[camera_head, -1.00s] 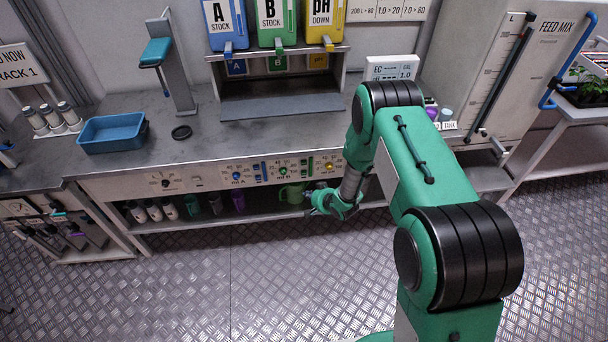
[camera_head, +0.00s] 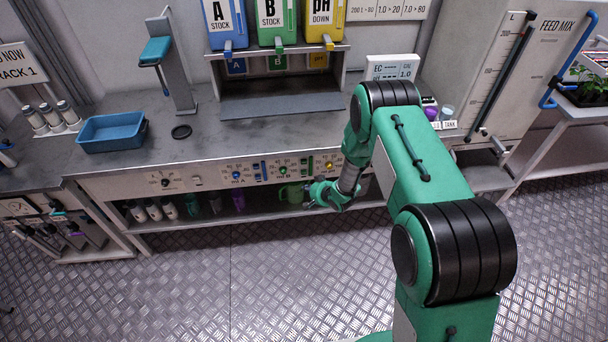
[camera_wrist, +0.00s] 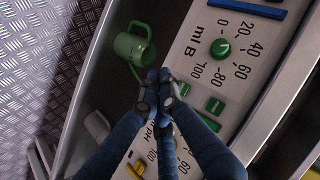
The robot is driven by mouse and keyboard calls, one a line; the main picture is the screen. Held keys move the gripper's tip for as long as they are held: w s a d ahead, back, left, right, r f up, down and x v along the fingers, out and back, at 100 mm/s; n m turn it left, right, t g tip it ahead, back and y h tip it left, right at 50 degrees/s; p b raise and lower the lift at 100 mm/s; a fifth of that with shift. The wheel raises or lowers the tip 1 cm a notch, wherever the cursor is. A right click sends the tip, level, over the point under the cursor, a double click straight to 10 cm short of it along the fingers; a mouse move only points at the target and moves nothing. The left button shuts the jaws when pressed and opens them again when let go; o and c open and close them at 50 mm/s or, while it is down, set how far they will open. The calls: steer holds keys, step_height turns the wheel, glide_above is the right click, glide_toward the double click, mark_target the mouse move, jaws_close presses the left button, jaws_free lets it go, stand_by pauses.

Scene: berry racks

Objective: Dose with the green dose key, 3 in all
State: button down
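The dosing panel (camera_head: 215,177) runs along the bench front. Its green knob (camera_head: 283,170) shows in the wrist view (camera_wrist: 221,48) too, on a scale marked mL B, from 0 to 100. Green keys (camera_wrist: 215,106) sit beside that scale; in the head view they are small green bars (camera_head: 307,166). My gripper (camera_wrist: 160,84) has its dark fingers drawn together, tips touching, with nothing between them. In the wrist view the tips lie over the panel's edge, left of the green keys. In the head view my gripper (camera_head: 322,192) is in front of the panel's right part. Contact cannot be told.
A green jug (camera_wrist: 133,43) stands on the shelf under the panel, close to the fingertips. Several bottles stand further left on that shelf. Stock containers A (camera_head: 226,24), B (camera_head: 276,22) and pH (camera_head: 325,22) hang above the bench. A blue tray (camera_head: 112,132) is at left.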

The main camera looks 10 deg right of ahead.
mark_target(302, 175)
steer(key=shift+w+b, duration=0.3)
steer(key=shift+w, duration=2.45)
steer(key=shift+w, duration=0.9)
stand_by(0.4)
steer(key=shift+s, duration=0.9)
steer(key=shift+s, duration=0.15)
steer(key=shift+s+p, duration=0.5)
steer(key=shift+s, duration=1.85)
